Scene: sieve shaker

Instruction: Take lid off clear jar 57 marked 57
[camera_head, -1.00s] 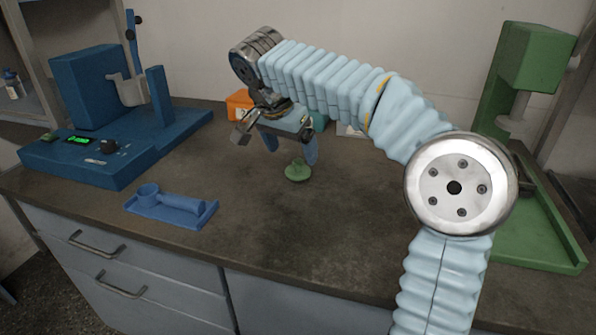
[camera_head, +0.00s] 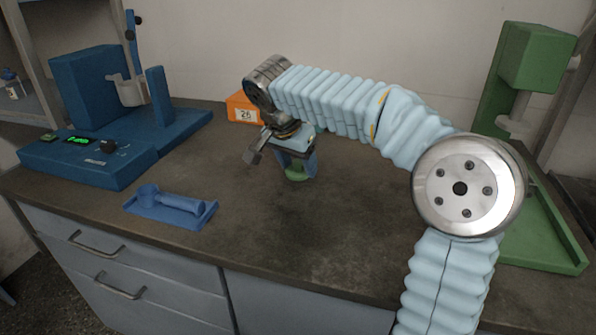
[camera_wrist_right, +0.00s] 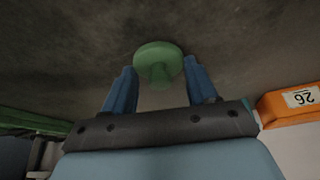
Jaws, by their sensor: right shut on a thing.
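A green round piece with a knob-like stem (camera_head: 296,174) is at the middle of the bench; it also shows in the right wrist view (camera_wrist_right: 158,58). It looks like a lid, and I see no number on it. My right gripper (camera_head: 298,168) is low over the bench, its blue fingers on either side of this green piece, shut on it. Whether it is lifted off the bench is unclear. I can make out no clear jar marked 57 in either view. My left gripper is not in view.
An orange box marked 26 (camera_head: 243,108) stands at the back, behind my right gripper. A blue machine (camera_head: 95,95) stands at the left, a blue tray with a tool (camera_head: 160,212) in front of it. A green stand (camera_head: 535,60) is at the right. The bench's front middle is clear.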

